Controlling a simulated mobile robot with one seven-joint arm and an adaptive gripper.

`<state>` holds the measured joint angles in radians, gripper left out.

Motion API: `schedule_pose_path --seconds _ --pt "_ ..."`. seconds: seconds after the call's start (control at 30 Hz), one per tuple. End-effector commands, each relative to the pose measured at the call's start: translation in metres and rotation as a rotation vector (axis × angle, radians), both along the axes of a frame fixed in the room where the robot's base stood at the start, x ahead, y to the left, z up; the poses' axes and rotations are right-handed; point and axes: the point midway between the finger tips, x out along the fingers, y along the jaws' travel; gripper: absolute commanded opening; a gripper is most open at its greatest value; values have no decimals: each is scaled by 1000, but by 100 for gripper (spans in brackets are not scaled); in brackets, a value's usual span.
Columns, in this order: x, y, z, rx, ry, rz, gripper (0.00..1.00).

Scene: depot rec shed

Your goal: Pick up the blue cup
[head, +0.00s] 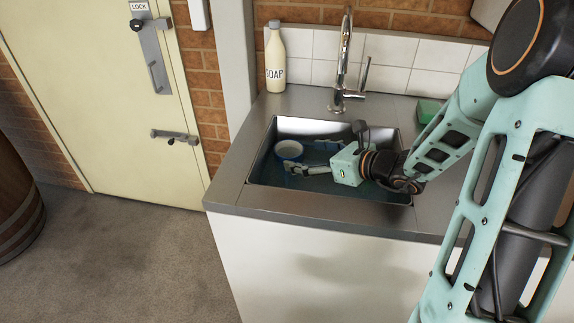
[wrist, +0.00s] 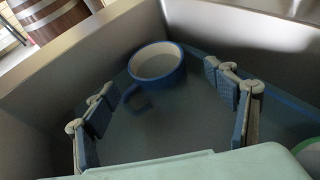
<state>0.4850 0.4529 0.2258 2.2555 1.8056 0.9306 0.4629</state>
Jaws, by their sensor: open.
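The blue cup (head: 289,150) stands in the sink (head: 262,165) near its left wall, in the head view. In the wrist view the cup (wrist: 157,62) is blue outside and pale inside, with its handle toward the lower left. My gripper (head: 300,168) reaches into the sink from the right, low over the basin. In the wrist view my gripper (wrist: 165,95) has its fingers spread wide, with the cup ahead of and roughly between their tips. The fingers do not appear closed on the cup. How near the fingertips are to it is hard to tell.
The sink walls enclose the gripper. A tap (head: 344,65) stands behind the sink, a soap bottle (head: 275,58) at the back left and a green sponge (head: 429,110) at the right. Part of a pale round item with a green edge (wrist: 308,158) shows at lower right.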

Motion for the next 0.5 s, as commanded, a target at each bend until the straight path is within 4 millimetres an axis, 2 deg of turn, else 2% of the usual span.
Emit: schedule_pose_path --seconds 0.17,0.4,0.5 --pt "9 12 -5 -1 0 3 78" --pt "30 39 -16 -1 1 3 78" --pt "35 43 -18 -1 0 1 78"
